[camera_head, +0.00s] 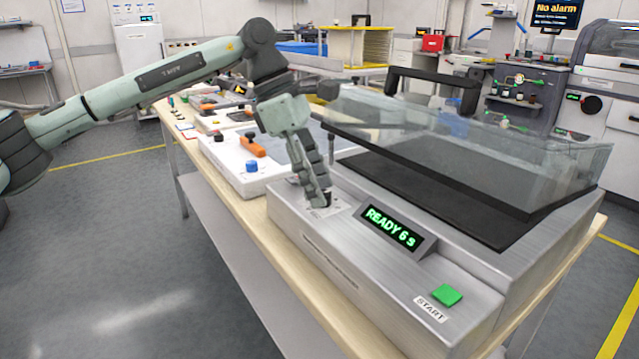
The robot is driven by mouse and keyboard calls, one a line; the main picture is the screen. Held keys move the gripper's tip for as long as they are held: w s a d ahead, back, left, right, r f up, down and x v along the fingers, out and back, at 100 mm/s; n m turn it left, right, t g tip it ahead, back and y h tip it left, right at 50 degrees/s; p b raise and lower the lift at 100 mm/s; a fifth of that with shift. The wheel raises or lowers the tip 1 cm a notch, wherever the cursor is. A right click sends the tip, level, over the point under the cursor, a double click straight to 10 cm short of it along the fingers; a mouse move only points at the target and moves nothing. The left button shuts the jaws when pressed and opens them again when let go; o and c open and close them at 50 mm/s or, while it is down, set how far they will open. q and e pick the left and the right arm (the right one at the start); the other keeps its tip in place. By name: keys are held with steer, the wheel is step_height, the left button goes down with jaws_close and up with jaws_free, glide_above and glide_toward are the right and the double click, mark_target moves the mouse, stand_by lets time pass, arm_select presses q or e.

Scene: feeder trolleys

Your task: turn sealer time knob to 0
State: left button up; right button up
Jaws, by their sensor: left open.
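The sealer (345,262) is a brushed-metal box on a wooden-topped table. Its small display (392,229) reads "READY 6 s" in green. My left gripper (322,200) points down at the left end of the sealer's front panel, above a small pale label plate. The time knob is not clearly visible; the gripper's fingers hide that spot. Its jaws are open, and I cannot tell whether they touch the knob. A green start button (447,295) sits at the panel's right, beside a "START" label (431,309). My right gripper is out of view.
The sealer's clear lid (470,150) with a black handle (432,84) stands raised behind the panel. Left of the sealer, a white device (222,160) with a blue knob (252,166) and an orange-handled part (253,147) shares the table. Floor at the left is clear.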

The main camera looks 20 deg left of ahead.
arm_select(q)
steer(key=shift+d+f, duration=0.15)
steer(key=shift+f, duration=0.2)
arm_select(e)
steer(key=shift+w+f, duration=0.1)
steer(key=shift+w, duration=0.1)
arm_select(q)
jaws_close()
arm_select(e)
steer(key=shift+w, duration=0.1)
arm_select(q)
steer(key=shift+n, duration=0.3)
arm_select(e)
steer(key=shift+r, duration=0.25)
